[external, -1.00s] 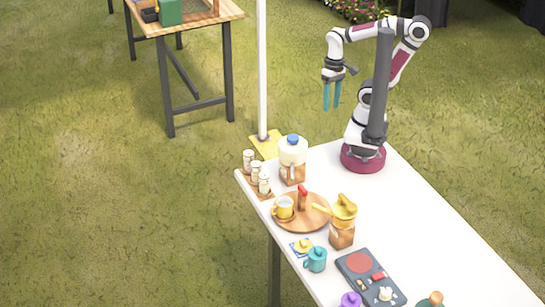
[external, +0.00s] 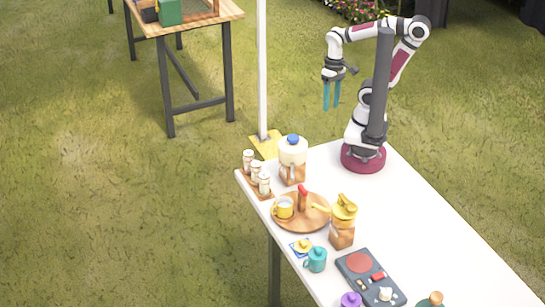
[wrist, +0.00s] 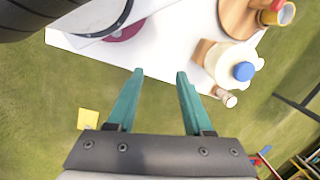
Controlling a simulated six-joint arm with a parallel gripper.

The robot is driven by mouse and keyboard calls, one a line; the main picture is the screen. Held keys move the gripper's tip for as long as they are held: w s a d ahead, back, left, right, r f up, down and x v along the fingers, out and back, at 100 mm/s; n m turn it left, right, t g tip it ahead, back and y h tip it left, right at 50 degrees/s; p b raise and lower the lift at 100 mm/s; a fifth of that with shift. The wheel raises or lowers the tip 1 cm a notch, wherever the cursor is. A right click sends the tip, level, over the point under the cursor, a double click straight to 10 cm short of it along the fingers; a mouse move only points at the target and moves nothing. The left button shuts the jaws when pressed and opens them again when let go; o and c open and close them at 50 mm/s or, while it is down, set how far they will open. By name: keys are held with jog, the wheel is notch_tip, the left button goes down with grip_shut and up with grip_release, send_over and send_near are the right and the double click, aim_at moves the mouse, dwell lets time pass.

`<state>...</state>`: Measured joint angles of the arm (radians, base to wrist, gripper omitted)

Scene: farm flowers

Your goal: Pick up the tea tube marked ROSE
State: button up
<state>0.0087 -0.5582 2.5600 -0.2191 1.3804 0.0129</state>
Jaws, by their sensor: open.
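Several small tea tubes stand in a row on a wooden rack (external: 264,195) at the table's left corner. They are pale with white caps, and the visible ones are a back tube (external: 248,160), a middle tube (external: 256,173) and a front tube (external: 264,184). Their labels are too small to read, so I cannot tell which is ROSE. My gripper (external: 332,96) is open and empty, pointing down, high above the table's far end and apart from the tubes. In the wrist view my gripper (wrist: 156,74) shows both teal fingers apart, with one tube (wrist: 229,100) just right of them.
A white jug with a blue lid (external: 293,150) stands right beside the tubes. A round wooden tray (external: 285,224) holds a yellow mug (external: 283,208). The table's right side is clear.

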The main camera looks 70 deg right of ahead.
jog(key=shift+o, duration=0.3)
jog(key=w+a+m+g+y, duration=0.2)
jog(key=w+a+m+y, duration=0.2)
jog(key=w, duration=0.4)
jog(key=m+t+y, duration=0.2)
jog(key=m+y, duration=0.6)
send_near(250, 151)
jog(key=x, duration=1)
jog(key=shift+a+f, duration=0.1)
jog(key=shift+a, duration=0.1)
jog(key=shift+w+a+f, duration=0.1)
jog(key=shift+a+f, duration=0.05)
jog(key=shift+a, duration=0.2)
grip_shut()
